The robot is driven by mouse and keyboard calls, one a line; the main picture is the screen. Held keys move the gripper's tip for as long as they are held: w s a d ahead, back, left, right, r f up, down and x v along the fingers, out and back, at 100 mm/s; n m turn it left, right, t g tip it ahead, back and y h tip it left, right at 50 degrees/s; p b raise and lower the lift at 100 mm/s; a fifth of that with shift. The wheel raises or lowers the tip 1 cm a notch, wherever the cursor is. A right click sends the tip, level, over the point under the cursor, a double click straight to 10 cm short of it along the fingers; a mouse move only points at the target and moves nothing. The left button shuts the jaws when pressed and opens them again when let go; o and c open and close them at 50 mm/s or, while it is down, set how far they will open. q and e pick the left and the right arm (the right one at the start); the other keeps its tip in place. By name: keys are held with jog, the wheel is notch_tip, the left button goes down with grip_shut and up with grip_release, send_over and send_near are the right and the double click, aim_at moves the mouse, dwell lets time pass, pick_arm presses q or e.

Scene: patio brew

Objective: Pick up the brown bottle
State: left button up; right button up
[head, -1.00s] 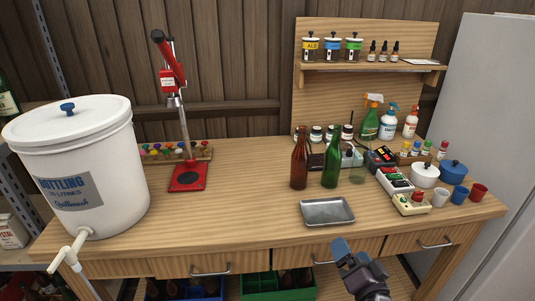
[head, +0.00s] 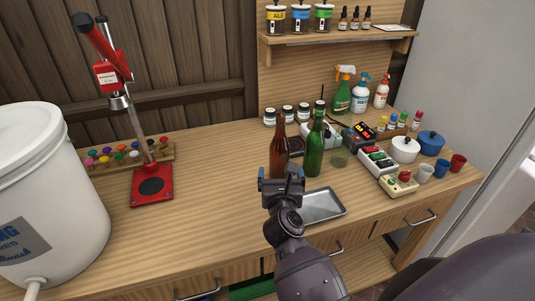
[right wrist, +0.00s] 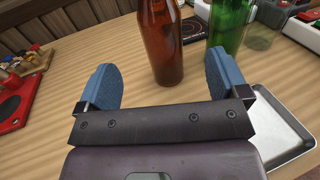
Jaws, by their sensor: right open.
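The brown bottle (head: 279,149) stands upright on the wooden bench, just left of a green bottle (head: 314,150). My right gripper (head: 281,177) is in front of the brown bottle, and its blue fingers hide the bottle's lower part in the head view. In the right wrist view the brown bottle (right wrist: 161,42) stands beyond the gap between the open blue fingers (right wrist: 163,87), with nothing between them. The green bottle (right wrist: 229,24) is behind the right-hand finger there. My left gripper is not in view.
A metal tray (head: 322,207) lies right of my right gripper, near the bench's front edge. A red capper (head: 152,186) and a white bucket (head: 48,190) stand at the left. Small devices and a power strip (head: 378,160) are at the right. The bench between capper and bottles is clear.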

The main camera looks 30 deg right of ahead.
aim_at(280, 156)
jog(key=x, duration=1)
jog(key=shift+w+d, duration=0.2)
jog(key=shift+w, duration=0.1)
jog(key=shift+c, duration=0.3)
jog(key=c, duration=1.1)
